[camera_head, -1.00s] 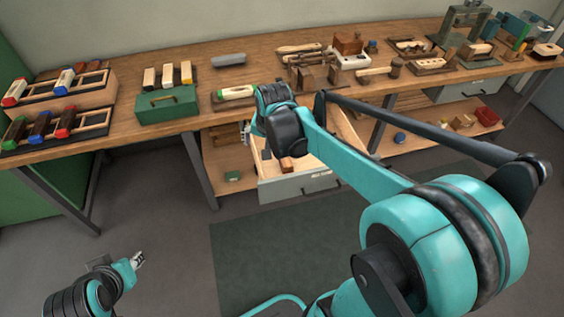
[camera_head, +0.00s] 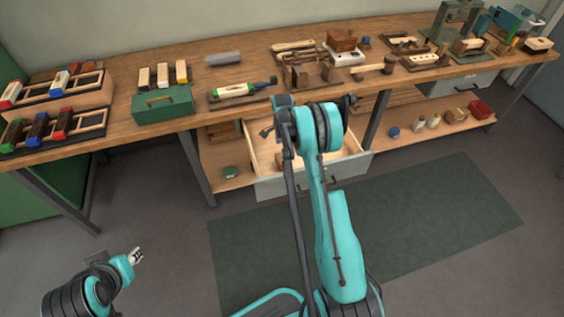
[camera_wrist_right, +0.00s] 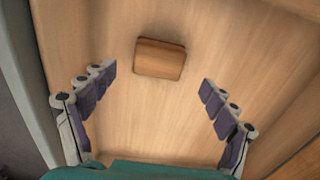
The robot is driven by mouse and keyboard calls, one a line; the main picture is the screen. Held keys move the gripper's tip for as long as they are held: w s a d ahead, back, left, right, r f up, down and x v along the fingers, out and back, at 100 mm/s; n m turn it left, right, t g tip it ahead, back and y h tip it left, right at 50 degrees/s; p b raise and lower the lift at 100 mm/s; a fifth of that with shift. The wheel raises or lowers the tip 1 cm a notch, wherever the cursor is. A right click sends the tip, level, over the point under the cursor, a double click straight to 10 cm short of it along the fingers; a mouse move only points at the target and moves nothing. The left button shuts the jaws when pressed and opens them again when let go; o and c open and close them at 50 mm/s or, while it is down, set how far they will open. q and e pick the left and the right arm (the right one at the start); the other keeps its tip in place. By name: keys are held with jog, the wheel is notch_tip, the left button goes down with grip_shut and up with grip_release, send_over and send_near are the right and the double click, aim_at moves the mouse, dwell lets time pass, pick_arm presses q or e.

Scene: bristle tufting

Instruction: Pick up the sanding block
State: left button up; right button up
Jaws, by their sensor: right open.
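A brown wooden block, which looks like the sanding block (camera_wrist_right: 161,59), lies on the drawer floor in the right wrist view. My right gripper (camera_wrist_right: 158,80) is open above the drawer, its fingers spread to either side and the block near the middle, just beyond the fingertips. The gap in height is hard to judge. The open drawer (camera_head: 278,187) sits under the bench. My left gripper (camera_head: 137,256) is low at the left, far from the drawer, too small to tell its opening.
The workbench (camera_head: 120,120) holds a green toolbox (camera_head: 163,105), a grey bar (camera_head: 223,59) and several wooden tools. The drawer walls border my right gripper. A lower shelf (camera_head: 430,133) carries small items. A dark green mat (camera_head: 440,210) covers clear floor.

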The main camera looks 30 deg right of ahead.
aim_at(282, 158)
notch_tip(282, 158, down, 6)
jog(key=b, duration=0.2)
jog(key=shift+a+b, duration=0.1)
jog(key=shift+b, duration=0.25)
jog(key=shift+s+r, duration=0.1)
jog(key=shift+r, duration=0.1)
jog(key=c, duration=1.3)
